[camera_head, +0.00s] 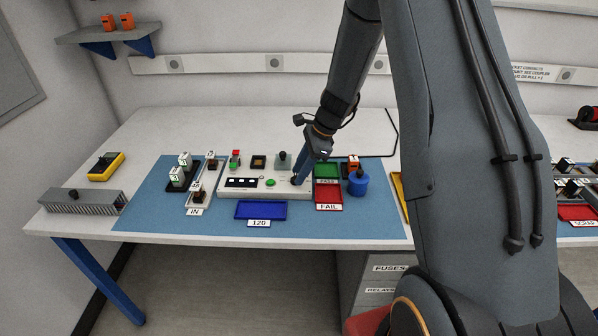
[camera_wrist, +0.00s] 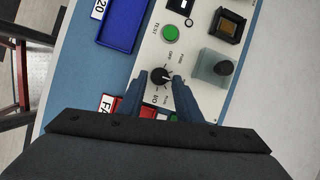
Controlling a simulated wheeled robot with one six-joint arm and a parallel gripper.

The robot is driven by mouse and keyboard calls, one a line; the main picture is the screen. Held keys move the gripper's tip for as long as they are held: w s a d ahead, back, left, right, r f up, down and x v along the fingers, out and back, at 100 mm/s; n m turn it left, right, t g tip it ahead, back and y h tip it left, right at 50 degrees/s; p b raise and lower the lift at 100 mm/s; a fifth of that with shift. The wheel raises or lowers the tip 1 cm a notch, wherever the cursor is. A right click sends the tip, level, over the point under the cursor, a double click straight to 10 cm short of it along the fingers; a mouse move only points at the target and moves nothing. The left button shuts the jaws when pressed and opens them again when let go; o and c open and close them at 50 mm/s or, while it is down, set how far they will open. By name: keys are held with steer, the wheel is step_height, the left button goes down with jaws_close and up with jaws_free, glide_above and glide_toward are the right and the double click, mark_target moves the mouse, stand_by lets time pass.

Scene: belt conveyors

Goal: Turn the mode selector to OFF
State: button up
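The mode selector is a round black knob (camera_wrist: 160,76) with a pale pointer mark, on the white test panel (camera_wrist: 150,52). Small labels surround it; one near its upper right seems to read OFF. The pointer appears to lie toward the right, but its exact setting is too small to tell. My gripper (camera_wrist: 160,82) has one blue-grey finger on each side of the knob, with a slight gap visible; contact is unclear. In the head view my gripper (camera_head: 297,180) reaches down to the right end of the panel (camera_head: 233,193) and hides the knob.
A green TEST button (camera_wrist: 170,33) and a grey block with a black knob (camera_wrist: 214,65) are close by.

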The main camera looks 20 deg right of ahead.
steer(key=shift+a+f, duration=0.15)
steer(key=shift+f, duration=0.3)
steer(key=shift+c, duration=0.3)
steer(key=c, duration=0.7)
